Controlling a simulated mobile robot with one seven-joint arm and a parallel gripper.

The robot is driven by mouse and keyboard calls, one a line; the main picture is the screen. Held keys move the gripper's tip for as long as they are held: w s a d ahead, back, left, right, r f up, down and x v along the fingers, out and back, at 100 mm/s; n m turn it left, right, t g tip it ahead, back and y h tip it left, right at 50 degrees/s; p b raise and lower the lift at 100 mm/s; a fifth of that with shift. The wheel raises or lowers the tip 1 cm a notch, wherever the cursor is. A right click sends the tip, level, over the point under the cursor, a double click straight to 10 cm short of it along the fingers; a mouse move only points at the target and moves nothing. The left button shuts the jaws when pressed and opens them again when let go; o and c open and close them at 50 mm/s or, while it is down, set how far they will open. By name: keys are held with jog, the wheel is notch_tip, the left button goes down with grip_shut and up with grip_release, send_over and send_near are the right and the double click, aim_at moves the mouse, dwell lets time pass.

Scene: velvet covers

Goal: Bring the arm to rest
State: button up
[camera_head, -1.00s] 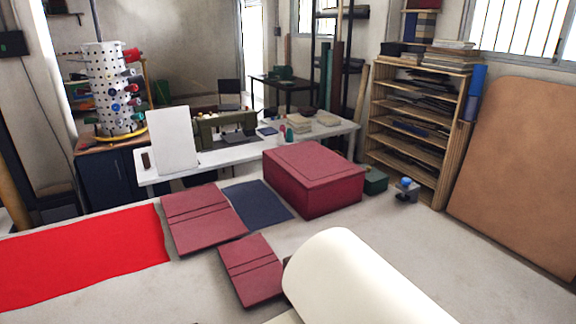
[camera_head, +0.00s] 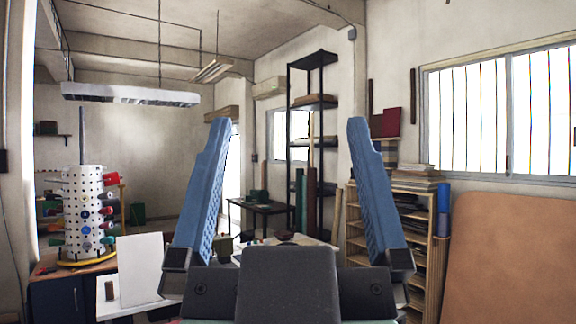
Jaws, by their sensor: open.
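My gripper (camera_head: 282,140) fills the lower middle of the head view, close to the camera and pointing up. Its two blue ribbed fingers stand wide apart, with nothing between them. The dark grey gripper body shows below them at the bottom edge. It hides the middle of the room's lower part, including most of the white table (camera_head: 128,306) behind it.
A white pegged drum (camera_head: 84,205) with coloured spools stands on a cabinet at the left. A wooden shelf rack (camera_head: 425,235) and a large brown board (camera_head: 512,255) stand at the right. A black shelf frame (camera_head: 312,130) rises behind the fingers. The air around the fingers is clear.

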notch_tip(320, 180, down, 6)
jog(key=b, duration=0.6)
dwell(0.8)
